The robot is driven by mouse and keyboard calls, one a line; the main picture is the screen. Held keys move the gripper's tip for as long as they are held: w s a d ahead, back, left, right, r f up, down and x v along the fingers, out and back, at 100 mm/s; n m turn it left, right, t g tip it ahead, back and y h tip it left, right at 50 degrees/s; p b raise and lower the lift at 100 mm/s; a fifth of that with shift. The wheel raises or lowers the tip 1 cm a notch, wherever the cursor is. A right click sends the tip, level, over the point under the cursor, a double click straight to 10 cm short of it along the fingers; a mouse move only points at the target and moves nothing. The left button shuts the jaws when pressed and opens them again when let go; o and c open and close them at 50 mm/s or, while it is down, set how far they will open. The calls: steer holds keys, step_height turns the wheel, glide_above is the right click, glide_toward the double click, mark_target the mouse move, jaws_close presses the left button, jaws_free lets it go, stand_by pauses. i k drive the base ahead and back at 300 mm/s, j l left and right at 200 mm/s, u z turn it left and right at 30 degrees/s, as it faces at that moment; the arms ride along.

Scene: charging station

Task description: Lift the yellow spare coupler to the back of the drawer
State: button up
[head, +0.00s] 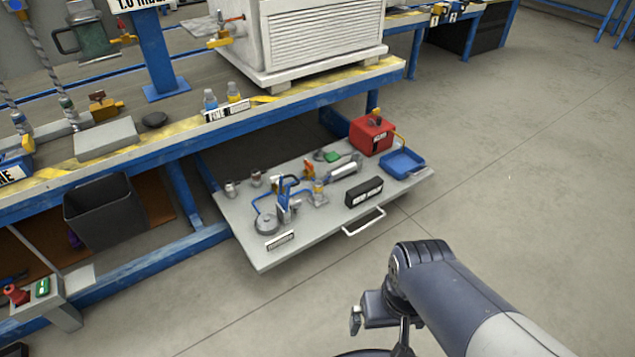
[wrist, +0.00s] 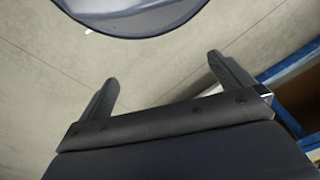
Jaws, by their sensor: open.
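The drawer (head: 237,230) is a grey pulled-out tray under the workbench in the head view, with a white handle at its front. Small fittings crowd its middle. A small yellow-topped piece (head: 319,187) stands among them and may be the yellow spare coupler; it is too small to be sure. My gripper is at the end of my arm, right of and in front of the drawer in the head view, well apart from it. In the wrist view my gripper (wrist: 163,67) is open and empty, with bare floor beyond its fingers.
On the drawer are a red box (head: 372,136), a blue tray (head: 402,162), a black labelled block (head: 364,191) and a round grey disc (head: 267,224). The bench (head: 290,105) overhangs the drawer's back. A dark bin (head: 105,212) stands left. Floor at right is clear.

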mark_target(319, 185)
steer(key=i+u, duration=0.15)
steer(key=i, duration=0.5)
steer(key=i+l+u, duration=0.1)
steer(key=i, duration=0.55)
